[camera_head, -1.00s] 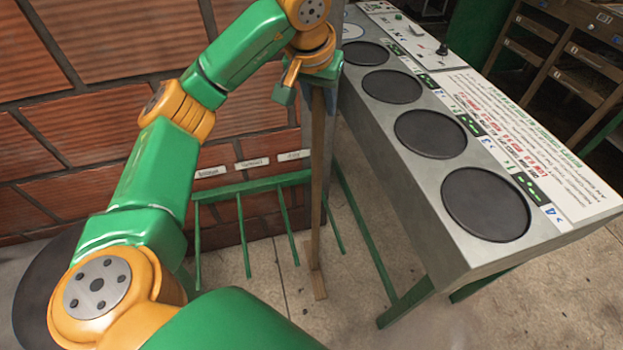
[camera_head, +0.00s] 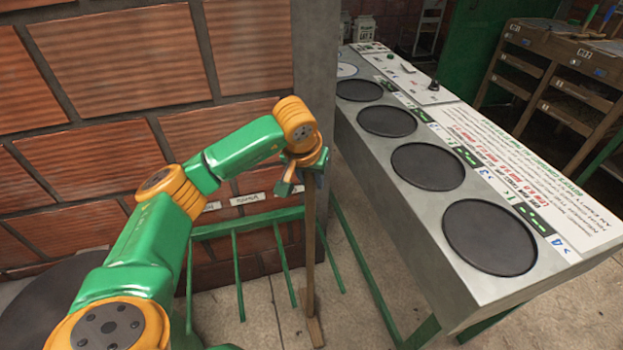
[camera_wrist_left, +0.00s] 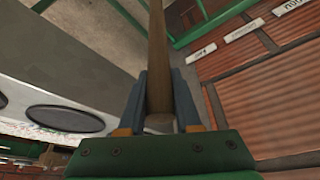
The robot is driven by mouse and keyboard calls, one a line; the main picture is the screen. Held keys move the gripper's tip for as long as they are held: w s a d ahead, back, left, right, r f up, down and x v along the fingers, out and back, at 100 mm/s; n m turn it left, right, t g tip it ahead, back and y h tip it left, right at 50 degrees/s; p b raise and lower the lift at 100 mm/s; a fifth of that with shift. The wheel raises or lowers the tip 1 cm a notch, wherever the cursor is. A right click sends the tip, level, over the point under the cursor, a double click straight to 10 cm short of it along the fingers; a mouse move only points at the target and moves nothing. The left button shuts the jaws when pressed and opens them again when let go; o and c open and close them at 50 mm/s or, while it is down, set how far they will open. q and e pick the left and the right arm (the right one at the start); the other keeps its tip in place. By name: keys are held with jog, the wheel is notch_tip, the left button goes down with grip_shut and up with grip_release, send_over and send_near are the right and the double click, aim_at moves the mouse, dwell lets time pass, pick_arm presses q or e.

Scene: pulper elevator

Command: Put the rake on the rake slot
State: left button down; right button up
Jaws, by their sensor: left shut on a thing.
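The rake is a long brown wooden pole (camera_head: 310,240) that hangs almost upright, with a short wooden head (camera_head: 315,332) at its lower end near the floor. My left gripper (camera_head: 308,172) is shut on the upper end of the pole. In the left wrist view the pole (camera_wrist_left: 158,65) runs between the two fingers (camera_wrist_left: 160,105). A green rack (camera_head: 250,221) with several prongs stands low against the brick wall, with white labels above it. The pole is in front of the rack's right part in the head view; I cannot tell whether they touch. My right gripper does not show.
A grey metal bench (camera_head: 440,235) with several round black plates stands to the right, close to the pole. A brick wall (camera_head: 100,100) is on the left, ending in a grey pillar (camera_head: 315,60). Wooden drawers (camera_head: 555,80) stand at the back right.

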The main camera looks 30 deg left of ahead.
pick_arm(q)
jog(key=c, duration=0.6)
grip_release()
jog(key=shift+d, duration=0.1)
jog(key=shift+s, duration=0.1)
jog(key=shift+r, duration=0.1)
jog(key=shift+r, duration=0.35)
jog(key=v, duration=1.1)
jog(key=shift+s, duration=0.25)
jog(key=shift+r, duration=0.1)
